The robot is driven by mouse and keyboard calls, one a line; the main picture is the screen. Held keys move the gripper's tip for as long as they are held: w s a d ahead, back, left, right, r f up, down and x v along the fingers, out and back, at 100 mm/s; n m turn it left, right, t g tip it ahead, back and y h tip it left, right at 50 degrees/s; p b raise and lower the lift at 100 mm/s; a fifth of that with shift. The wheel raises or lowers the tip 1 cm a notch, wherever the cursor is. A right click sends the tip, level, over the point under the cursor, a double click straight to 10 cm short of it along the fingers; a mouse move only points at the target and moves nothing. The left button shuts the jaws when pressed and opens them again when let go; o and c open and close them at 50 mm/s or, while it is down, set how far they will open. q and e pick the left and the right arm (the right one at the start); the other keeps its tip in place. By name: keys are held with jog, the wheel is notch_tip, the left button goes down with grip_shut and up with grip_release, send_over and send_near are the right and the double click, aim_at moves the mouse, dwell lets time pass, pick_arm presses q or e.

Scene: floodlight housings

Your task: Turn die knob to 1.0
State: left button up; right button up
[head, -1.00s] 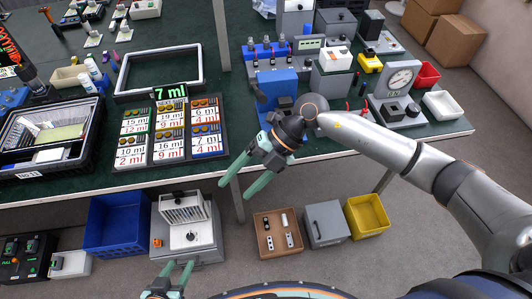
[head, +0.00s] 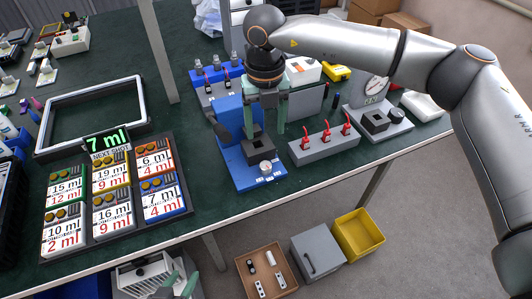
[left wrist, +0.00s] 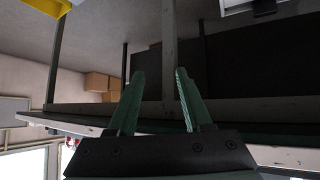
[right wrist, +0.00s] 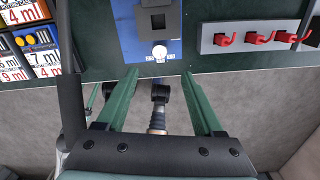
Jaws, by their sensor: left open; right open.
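The die knob (head: 266,167) is a small pale round knob on the front base of the blue press (head: 234,150). A row of small white labels lies beside it, too small to read. In the right wrist view the knob (right wrist: 159,51) appears just beyond and between my right fingertips. My right gripper (head: 267,122) is open and empty, pointing down above the press, apart from the knob. Its fingers also show in the right wrist view (right wrist: 159,75). My left gripper (head: 180,283) is open and empty, low in front of the table; its fingers show in the left wrist view (left wrist: 160,71).
A grey block with red hooks (head: 324,143) stands right of the press, and a dial scale (head: 376,110) farther right. Left are price-card boards (head: 112,195), a "7 ml" display (head: 107,142) and an empty frame (head: 60,146). Bins (head: 359,234) stand below the table.

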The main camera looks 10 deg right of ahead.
aim_at(266, 165)
notch_tip(266, 165, down, 12)
jog(key=shift+s+f, duration=0.1)
jog(key=shift+s, duration=0.05)
dwell(0.4)
grip_shut()
dwell(0.4)
